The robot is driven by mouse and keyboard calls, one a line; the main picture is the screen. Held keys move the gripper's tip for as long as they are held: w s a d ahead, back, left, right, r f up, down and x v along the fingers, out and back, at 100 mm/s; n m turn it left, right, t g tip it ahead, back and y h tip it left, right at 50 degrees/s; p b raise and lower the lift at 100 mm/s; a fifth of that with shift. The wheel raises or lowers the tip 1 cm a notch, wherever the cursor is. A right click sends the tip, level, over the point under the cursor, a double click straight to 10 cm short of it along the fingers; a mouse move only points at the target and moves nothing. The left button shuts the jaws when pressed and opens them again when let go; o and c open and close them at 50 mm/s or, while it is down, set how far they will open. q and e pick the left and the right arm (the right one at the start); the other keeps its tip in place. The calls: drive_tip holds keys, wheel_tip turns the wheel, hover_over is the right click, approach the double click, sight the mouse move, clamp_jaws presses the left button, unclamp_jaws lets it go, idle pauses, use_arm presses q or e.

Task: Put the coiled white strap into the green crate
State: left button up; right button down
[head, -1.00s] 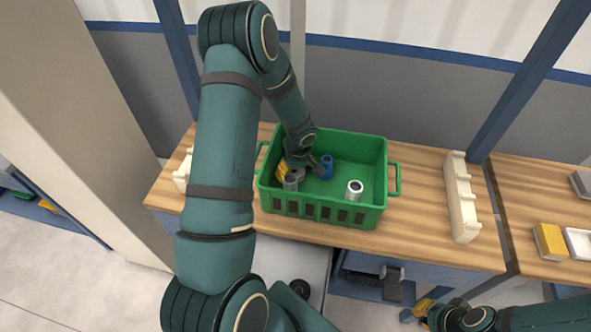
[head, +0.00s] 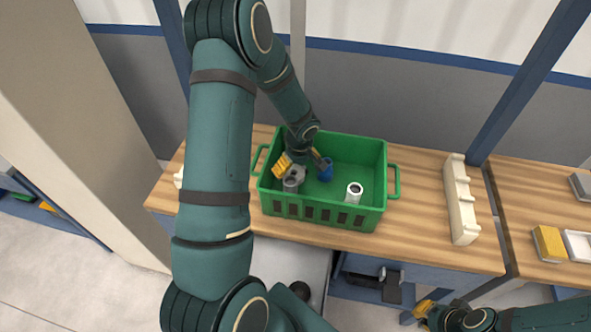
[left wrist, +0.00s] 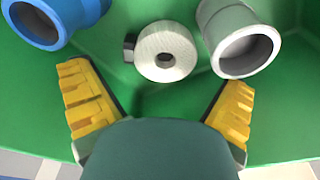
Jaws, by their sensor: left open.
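The coiled white strap (left wrist: 165,52) is a pale roll with a round hole, seen in the left wrist view inside the green crate (head: 319,208). It lies between a blue pipe piece (left wrist: 50,18) and a grey pipe piece (left wrist: 238,40), with a small dark part at its left side. My left gripper (head: 301,166) is inside the crate's left half; in the left wrist view its yellow fingers (left wrist: 157,80) are spread wide, clear of the strap. The strap is hidden in the head view. My right gripper (head: 424,310) is low at the front right, its jaws unclear.
A white pipe piece (head: 355,191) stands in the crate's right part. A cream rack (head: 461,200) stands on the wooden table (head: 420,215) to the right of the crate. A yellow bin (head: 549,242) and a white tray (head: 579,243) are on the right-hand table.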

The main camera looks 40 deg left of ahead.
sight(298, 176)
use_arm(q)
wheel_tip(298, 176, up, 8)
drive_tip(key=d, duration=0.1)
drive_tip(key=shift+s+p, duration=0.2)
drive_tip(key=shift+p, duration=0.2)
drive_tip(key=shift+d+r, duration=0.1)
drive_tip(key=shift+r, duration=0.1)
